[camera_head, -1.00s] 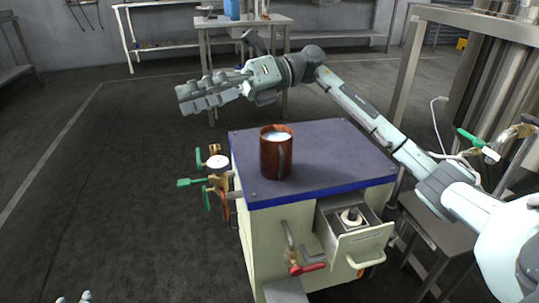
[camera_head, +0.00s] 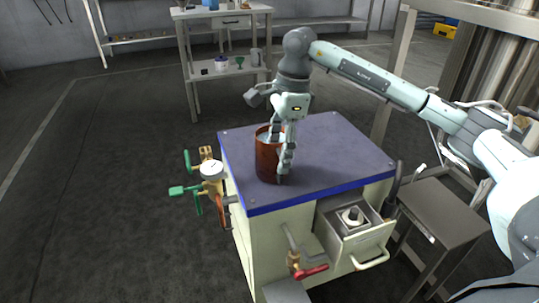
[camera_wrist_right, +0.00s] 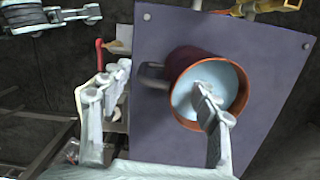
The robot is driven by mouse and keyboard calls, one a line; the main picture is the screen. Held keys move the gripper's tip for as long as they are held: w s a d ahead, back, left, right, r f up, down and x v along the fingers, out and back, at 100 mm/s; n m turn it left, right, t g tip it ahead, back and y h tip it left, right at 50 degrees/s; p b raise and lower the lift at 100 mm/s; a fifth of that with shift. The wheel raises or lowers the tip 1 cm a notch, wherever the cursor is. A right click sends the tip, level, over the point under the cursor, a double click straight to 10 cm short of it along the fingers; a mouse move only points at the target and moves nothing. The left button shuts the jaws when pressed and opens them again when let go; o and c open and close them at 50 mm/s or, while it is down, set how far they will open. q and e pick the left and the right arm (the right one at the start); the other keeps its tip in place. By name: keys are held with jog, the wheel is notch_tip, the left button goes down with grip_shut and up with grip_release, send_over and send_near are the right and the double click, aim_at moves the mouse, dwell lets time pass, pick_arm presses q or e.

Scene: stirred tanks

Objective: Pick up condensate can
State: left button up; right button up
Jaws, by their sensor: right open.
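The condensate can (camera_head: 266,160) is a reddish-brown mug with a pale fill, upright on the dark top of the cabinet (camera_head: 335,150). In the right wrist view the can (camera_wrist_right: 180,65) has its handle (camera_wrist_right: 151,76) to the left. My right gripper (camera_head: 281,156) points down at the can's handle side. In its wrist view the right gripper (camera_wrist_right: 160,82) is open. One finger overlaps the can's mouth and the other is beyond the handle, so the handle lies between them. Finger depth is unclear. Part of my left gripper (camera_wrist_right: 75,15) shows at the upper left there.
A gauge with green-handled valves (camera_head: 210,172) sticks out of the cabinet's left side. A red-handled valve (camera_head: 308,270) and an open drawer (camera_head: 356,232) are at its front. A low metal table (camera_head: 440,212) stands right. The cabinet top right of the can is clear.

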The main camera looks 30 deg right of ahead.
aim_at(274, 189)
jog(key=f, duration=0.6)
jog(key=shift+s+a+f, duration=0.15)
jog(key=shift+s+a, duration=0.1)
jog(key=shift+a, duration=0.05)
jog(key=shift+a+f, duration=0.1)
jog(key=shift+f, duration=0.35)
jog(key=shift+c, duration=0.3)
jog(key=shift+w+r, duration=0.1)
grip_shut()
